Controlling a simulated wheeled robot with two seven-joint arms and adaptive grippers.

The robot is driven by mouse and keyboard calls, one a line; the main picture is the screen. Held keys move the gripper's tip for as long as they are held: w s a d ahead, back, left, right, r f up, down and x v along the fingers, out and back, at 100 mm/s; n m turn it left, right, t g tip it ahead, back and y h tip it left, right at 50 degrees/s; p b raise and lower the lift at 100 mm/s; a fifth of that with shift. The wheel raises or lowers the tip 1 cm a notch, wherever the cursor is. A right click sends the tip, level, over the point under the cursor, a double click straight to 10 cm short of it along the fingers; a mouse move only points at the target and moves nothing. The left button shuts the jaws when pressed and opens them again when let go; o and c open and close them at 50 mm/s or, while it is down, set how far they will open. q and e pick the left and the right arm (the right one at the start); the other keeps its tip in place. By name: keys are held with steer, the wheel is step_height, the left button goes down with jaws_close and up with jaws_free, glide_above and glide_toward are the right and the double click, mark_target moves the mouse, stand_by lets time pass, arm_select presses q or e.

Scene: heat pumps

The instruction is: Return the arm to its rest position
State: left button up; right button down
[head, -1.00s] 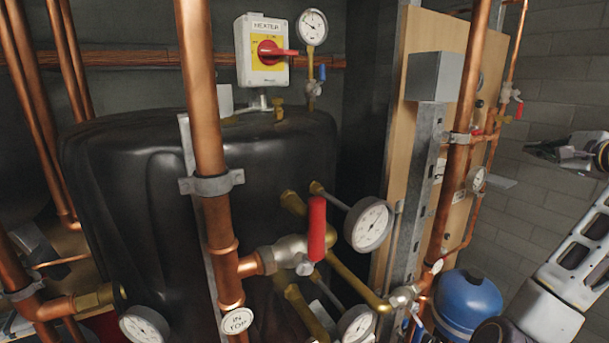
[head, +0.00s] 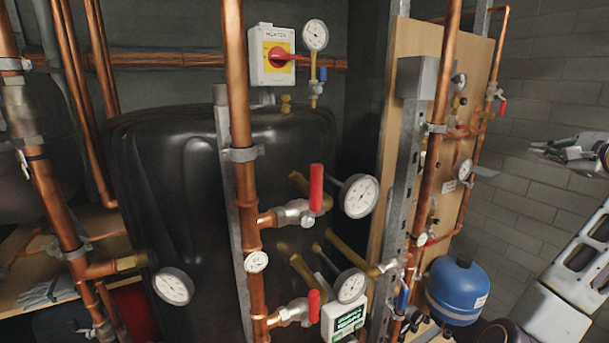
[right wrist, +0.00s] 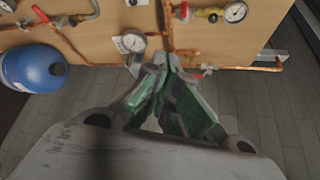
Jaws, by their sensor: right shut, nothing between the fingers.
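My right arm (head: 575,270) comes in at the right side of the head view, raised in front of the grey block wall. My right gripper (head: 562,151) is at its upper end, shut and empty, apart from the pipes. In the right wrist view the fingertips of the gripper (right wrist: 160,62) meet, with a gauge (right wrist: 131,41) and copper pipes on a wooden board beyond them. My left gripper does not show in the head view.
A black tank (head: 165,160) stands behind copper pipes with red-handled valves (head: 316,187) and gauges (head: 359,195). The heater switch (head: 272,56) is above. A blue vessel (head: 457,290) sits low between the pipe board (head: 405,45) and my right arm. The wall side looks clear.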

steer(key=s+a+f+n+g, duration=0.15)
steer(key=a+f+n, duration=0.35)
steer(key=f, duration=0.7)
steer(key=s+a+f+n+g+h, duration=0.1)
steer(key=a+f+n+g, duration=0.25)
steer(key=a+f, duration=0.55)
steer(key=s+a+f+n+g, duration=0.2)
steer(key=a+f+n, duration=0.2)
steer(key=f, duration=1)
steer(key=s+a+f+n+g+y, duration=0.1)
steer(key=s+a+f+n+g, duration=0.2)
steer(key=s+a+f+n, duration=0.55)
steer(key=s+a+f+n+g, duration=0.25)
steer(key=s+a+f, duration=0.8)
steer(key=s, duration=0.55)
step_height(320, 180, down, 33)
steer(key=s+d, duration=0.1)
steer(key=s, duration=0.1)
steer(key=s+d+f+g, duration=0.1)
steer(key=s+d+f, duration=0.1)
steer(key=s+f, duration=0.8)
steer(key=s+d+f+n+g, duration=0.1)
steer(key=s+d+f, duration=0.1)
steer(key=s+f, duration=0.9)
steer(key=shift+s+b, duration=0.3)
steer(key=shift+s, duration=0.6)
